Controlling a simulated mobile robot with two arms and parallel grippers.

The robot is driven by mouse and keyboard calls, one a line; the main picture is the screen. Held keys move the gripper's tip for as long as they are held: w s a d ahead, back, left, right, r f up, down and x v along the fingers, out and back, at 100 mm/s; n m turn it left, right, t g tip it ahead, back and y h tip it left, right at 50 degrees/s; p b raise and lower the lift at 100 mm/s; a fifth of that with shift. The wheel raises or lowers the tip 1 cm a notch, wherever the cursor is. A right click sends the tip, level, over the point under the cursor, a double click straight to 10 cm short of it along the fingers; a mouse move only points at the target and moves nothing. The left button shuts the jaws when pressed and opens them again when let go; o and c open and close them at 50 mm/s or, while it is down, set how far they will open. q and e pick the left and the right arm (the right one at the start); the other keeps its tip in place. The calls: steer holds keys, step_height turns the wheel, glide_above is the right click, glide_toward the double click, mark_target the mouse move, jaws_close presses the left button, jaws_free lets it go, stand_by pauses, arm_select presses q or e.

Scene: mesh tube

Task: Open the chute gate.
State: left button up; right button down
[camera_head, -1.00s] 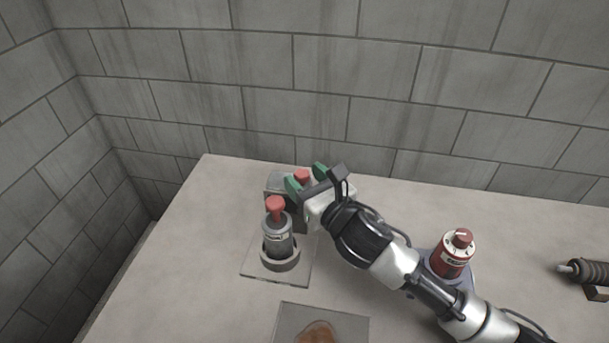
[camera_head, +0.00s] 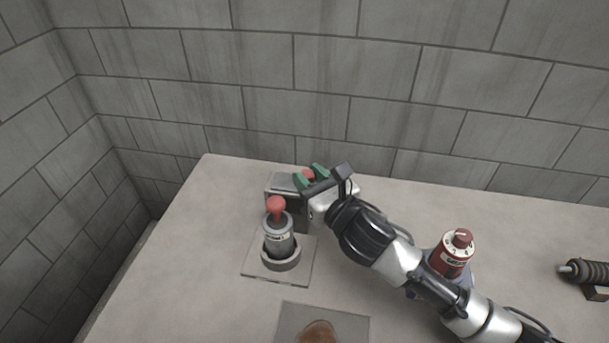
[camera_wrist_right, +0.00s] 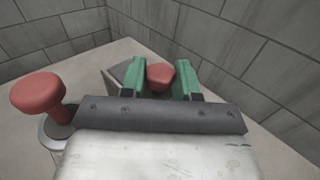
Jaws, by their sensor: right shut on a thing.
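A grey metal box (camera_head: 282,184), which looks like the chute gate's housing, stands near the back of the table. A red knob (camera_head: 308,174) sits at its top; it also shows in the right wrist view (camera_wrist_right: 160,76). My right gripper (camera_head: 312,178) has its green fingers shut on this red knob, one finger on each side; the fingers also show in the right wrist view (camera_wrist_right: 160,78). What is under the knob is hidden by the gripper. My left gripper is not in view.
A grey cylinder with a red knob (camera_head: 276,206) stands in a ring on a plate just in front of the box. A red canister (camera_head: 453,254) stands by my right forearm. A dark coiled object (camera_head: 590,272) lies at far right. A brown rounded thing (camera_head: 318,332) is at the front.

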steer(key=d, duration=0.4)
steer(key=shift+s+p, duration=0.4)
steer(key=shift+a, duration=0.1)
steer(key=c, duration=0.8)
jaws_free()
steer(key=shift+b+v, duration=0.65)
steer(key=shift+v, duration=4.75)
